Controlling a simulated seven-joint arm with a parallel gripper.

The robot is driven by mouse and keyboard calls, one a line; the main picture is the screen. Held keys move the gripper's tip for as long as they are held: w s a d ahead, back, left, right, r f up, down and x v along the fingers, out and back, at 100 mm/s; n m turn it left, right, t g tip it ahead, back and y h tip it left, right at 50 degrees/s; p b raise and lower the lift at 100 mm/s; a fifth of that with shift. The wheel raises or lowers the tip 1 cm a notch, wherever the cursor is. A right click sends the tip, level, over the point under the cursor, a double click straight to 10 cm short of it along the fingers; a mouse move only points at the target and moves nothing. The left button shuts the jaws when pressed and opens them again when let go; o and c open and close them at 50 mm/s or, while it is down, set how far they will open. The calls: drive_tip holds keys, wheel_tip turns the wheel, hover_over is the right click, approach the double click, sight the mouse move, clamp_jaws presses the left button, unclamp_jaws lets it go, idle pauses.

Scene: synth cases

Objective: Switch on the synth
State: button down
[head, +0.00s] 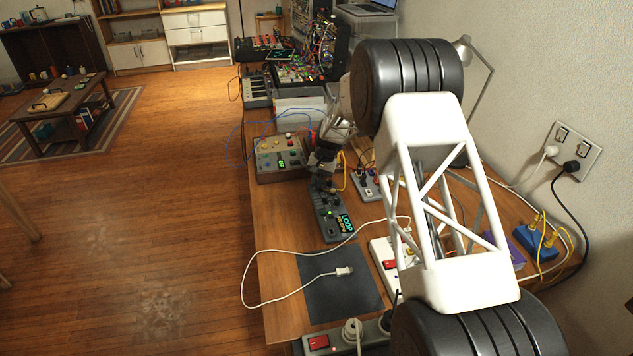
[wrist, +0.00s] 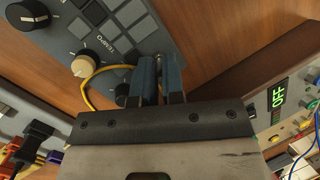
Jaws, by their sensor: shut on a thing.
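A beige box with knobs and buttons (head: 283,157) stands on the bench, left of my gripper. I cannot tell for sure whether this box is the synth. A narrow grey device (head: 332,224) with a lit LOOP display lies nearer to me. Its panel (wrist: 113,50), marked TEMPO, has knobs and square buttons. My gripper (head: 322,188) is low at this device's far end; in the wrist view its blue-grey fingers (wrist: 158,95) are close together at the panel's edge. What they grip is hidden.
A yellow cable (wrist: 88,97) loops beside the fingers. Another device with cables (head: 367,187) stands to the right. A white USB cable (head: 268,303) and dark mat (head: 340,298) lie in front, with power strips beside them. More synth gear (head: 290,70) is behind.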

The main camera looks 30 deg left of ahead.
sight(323, 185)
drive_tip(key=c, duration=1.5)
unclamp_jaws()
drive_tip(key=v, duration=0.7)
drive_tip(key=shift+r, duration=0.4)
drive_tip(key=shift+w, duration=0.1)
drive_tip(key=shift+d, duration=0.15)
